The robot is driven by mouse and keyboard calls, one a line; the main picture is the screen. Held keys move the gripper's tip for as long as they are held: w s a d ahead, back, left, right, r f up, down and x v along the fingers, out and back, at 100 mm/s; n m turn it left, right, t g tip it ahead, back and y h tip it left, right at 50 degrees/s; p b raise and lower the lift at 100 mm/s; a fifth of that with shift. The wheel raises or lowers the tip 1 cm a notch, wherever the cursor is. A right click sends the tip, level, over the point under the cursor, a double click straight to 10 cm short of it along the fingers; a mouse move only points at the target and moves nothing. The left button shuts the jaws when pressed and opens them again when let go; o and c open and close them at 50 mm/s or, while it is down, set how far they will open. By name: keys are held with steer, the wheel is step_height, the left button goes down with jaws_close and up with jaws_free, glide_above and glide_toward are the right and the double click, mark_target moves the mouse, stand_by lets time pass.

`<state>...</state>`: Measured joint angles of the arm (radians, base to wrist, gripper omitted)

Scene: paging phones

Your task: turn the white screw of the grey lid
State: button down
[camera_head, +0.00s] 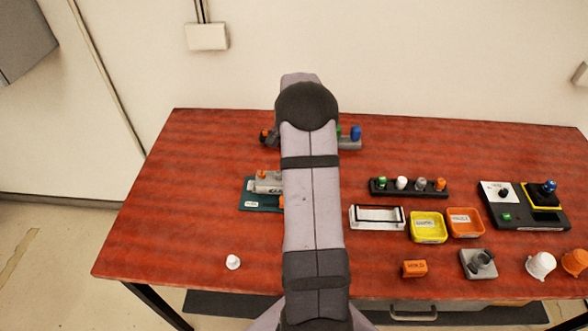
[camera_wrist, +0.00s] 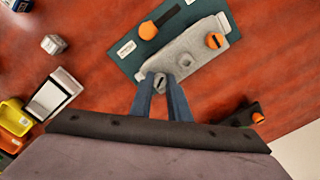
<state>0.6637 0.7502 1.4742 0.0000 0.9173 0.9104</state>
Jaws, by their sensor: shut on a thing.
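The grey lid (camera_wrist: 200,50) lies on a dark teal board (camera_wrist: 125,62). In the head view, the left part of the lid (camera_head: 266,187) and the board (camera_head: 258,208) show beside my arm, which covers the rest. My gripper (camera_wrist: 159,88) is at the near end of the lid in the wrist view, with its fingers closed around the white screw (camera_wrist: 159,82), whose slotted top shows between the tips. An orange screw (camera_wrist: 214,40) stands at the lid's other end, with an empty round hole between. The gripper is hidden in the head view.
An orange knob (camera_wrist: 148,30) with a black bar lies on the board beside the lid. A white-and-black frame (camera_head: 377,217), a yellow bin (camera_head: 428,238) and a rack with several coloured pegs (camera_head: 410,196) stand to the right. A small white piece (camera_head: 233,262) lies front left.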

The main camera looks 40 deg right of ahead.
steer(key=n, duration=1.2)
stand_by(0.5)
steer(key=c, duration=1.7)
jaws_free()
steer(key=shift+o, duration=0.2)
steer(key=shift+r, duration=0.15)
steer(key=shift+r+b, duration=1.05)
steer(key=shift+r, duration=2.5)
